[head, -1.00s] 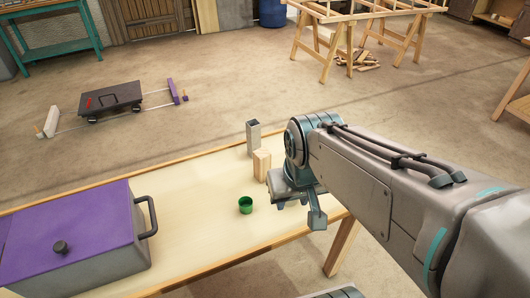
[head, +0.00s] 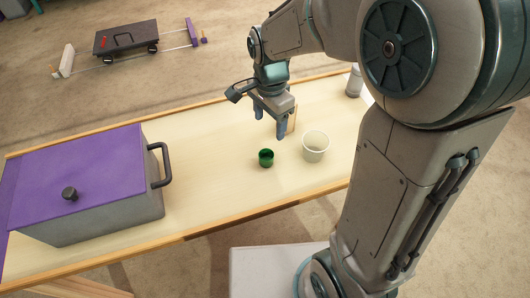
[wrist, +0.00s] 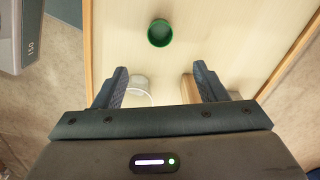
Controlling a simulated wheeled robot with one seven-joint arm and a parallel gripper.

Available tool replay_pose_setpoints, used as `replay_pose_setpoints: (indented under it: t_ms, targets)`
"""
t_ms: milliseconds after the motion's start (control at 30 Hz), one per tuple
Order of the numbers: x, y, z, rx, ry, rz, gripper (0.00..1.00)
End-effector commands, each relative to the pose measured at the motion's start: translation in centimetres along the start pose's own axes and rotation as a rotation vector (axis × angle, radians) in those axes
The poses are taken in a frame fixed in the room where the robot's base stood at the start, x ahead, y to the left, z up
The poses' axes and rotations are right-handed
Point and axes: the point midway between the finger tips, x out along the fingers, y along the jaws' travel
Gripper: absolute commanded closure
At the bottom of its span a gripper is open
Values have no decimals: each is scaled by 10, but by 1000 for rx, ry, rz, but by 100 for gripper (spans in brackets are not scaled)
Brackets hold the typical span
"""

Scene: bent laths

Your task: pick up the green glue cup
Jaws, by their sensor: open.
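The green glue cup (head: 266,158) stands upright on the pale workbench (head: 212,178), left of a white cup (head: 315,146). In the wrist view the green cup (wrist: 160,33) is near the top centre, beyond the fingertips and roughly midway between their lines. My gripper (head: 270,122) is open and points down, above and behind the green cup in the head view, not touching it. Its two fingers also show in the wrist view (wrist: 160,70), with nothing held between them.
The white cup (wrist: 138,88) and a wooden block (wrist: 189,90) are partly hidden by my gripper in the wrist view. A grey metal container (head: 354,82) stands at the bench's right end. A large purple-lidded box (head: 100,200) fills the left. Bare bench lies between box and green cup.

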Motion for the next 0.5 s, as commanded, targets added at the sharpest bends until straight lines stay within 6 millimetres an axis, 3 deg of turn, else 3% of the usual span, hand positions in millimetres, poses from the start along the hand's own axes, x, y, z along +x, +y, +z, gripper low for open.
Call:
replay_pose_setpoints:
  t_ms: [333,500]
  targets:
    - [62,-1,3,13,-3,9,34]
    - [82,-2,3,12,-2,5,34]
